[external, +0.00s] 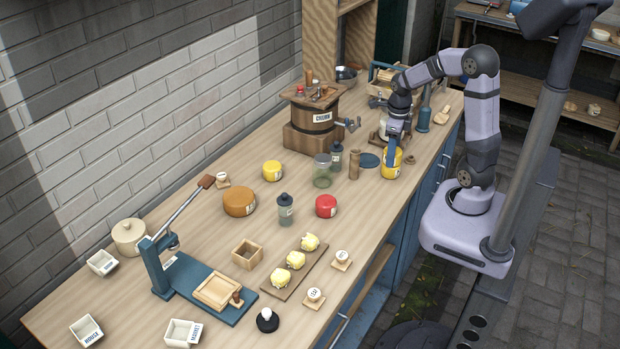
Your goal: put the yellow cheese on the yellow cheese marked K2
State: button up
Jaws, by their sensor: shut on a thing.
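My gripper (393,150) is shut on a yellow cheese (390,170) near the right edge of the bench. The cheese has a pale label on its side. I cannot tell whether it touches the bench top. Another yellow cheese (272,170) sits on the bench, left of the middle, with nothing on top of it. It has a small pale label, too small to read. My gripper is well to the right of this cheese, apart from it.
Between the two yellow cheeses stand a glass jar (322,172), a dark-lidded bottle (336,157) and a wooden grinder (354,164). The churn (312,118) is behind them. A brown-orange cheese (239,202) and a red cheese (326,206) lie nearer the front. The bench (205,237) has bare patches.

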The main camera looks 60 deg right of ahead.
jog(key=shift+f, duration=0.1)
jog(key=o, duration=1.2)
jog(key=shift+c, duration=0.2)
notch_tip(320, 180, up, 12)
